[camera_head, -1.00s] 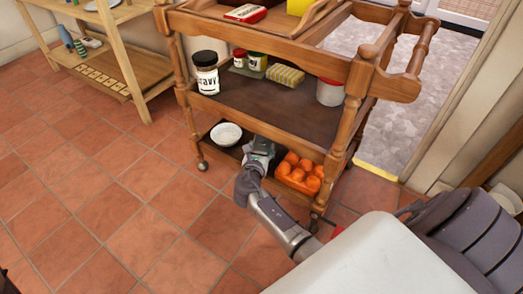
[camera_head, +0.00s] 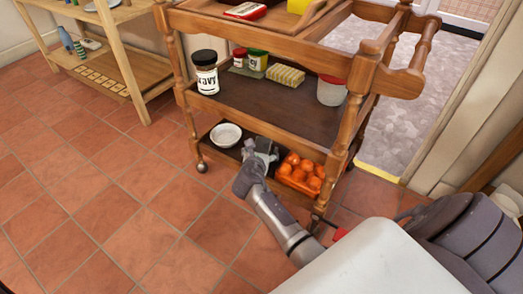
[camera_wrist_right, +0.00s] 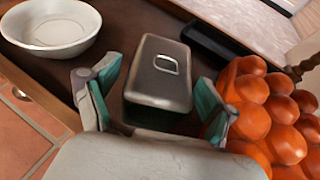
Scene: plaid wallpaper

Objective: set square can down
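The square can (camera_wrist_right: 160,78), a dark grey metal box with a ring handle on its lid, stands on the bottom shelf (camera_wrist_right: 105,38) of the wooden trolley in the right wrist view. My right gripper (camera_wrist_right: 152,105) is open, with one teal-padded finger on each side of the can. A gap shows between the can and the left finger; the right finger is close to it. In the head view the right gripper (camera_head: 262,157) is at the bottom shelf, and the can (camera_head: 264,145) shows only small there. My left gripper is not in view.

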